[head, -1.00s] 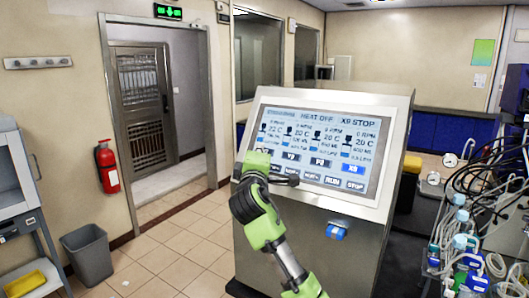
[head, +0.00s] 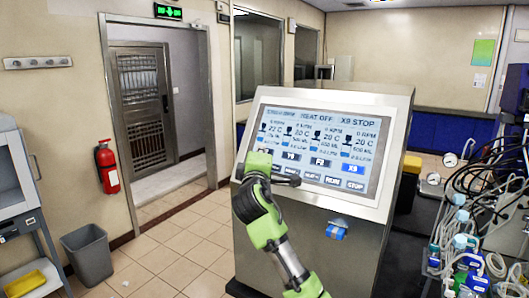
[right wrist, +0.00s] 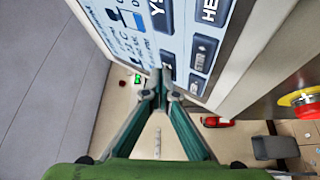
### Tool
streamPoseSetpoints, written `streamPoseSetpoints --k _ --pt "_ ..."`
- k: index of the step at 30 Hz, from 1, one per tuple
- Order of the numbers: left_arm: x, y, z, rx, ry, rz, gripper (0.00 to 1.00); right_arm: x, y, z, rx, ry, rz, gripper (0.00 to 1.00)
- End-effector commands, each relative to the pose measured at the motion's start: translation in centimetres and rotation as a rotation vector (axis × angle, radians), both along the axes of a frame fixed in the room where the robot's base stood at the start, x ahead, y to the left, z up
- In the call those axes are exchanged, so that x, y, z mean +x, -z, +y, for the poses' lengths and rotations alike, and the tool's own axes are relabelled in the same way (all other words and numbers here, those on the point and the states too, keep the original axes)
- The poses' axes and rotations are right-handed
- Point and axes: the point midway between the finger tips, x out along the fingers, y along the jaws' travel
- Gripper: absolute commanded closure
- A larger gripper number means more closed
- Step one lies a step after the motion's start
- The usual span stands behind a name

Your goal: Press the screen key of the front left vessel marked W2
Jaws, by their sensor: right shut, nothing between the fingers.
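The touch screen (head: 318,148) sits on a sloped steel console. It shows several vessel columns, a row of vessel keys and a lower row with RUN and STOP. The vessel key at the far right (head: 357,174) is lit blue and seems to read X9. I cannot read W2 on any key; my right gripper covers the left end of the rows. My right gripper (head: 296,181) is shut and empty, its tips in front of the screen's lower left. In the right wrist view, its closed tips (right wrist: 160,76) are close to the screen (right wrist: 165,30); contact cannot be told. My left gripper is not in view.
A blue-and-white item (head: 336,232) is on the console front below the screen. Tubing and bottles (head: 470,240) crowd the bench at right. A grey bin (head: 88,255) stands on the floor at left. A red button with a yellow ring (right wrist: 302,99) shows in the right wrist view.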

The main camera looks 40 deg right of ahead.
Motion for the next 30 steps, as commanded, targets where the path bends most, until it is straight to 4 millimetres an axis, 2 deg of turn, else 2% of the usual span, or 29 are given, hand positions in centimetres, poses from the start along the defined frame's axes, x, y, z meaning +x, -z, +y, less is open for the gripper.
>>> streamPoseSetpoints --k 17,30 --pt "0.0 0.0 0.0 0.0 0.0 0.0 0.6 0.1 0.2 -0.3 0.001 0.001 0.001 1.0" --pt "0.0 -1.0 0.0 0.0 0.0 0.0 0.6 -0.5 -0.7 1.0 0.001 0.0 0.001 1.0"
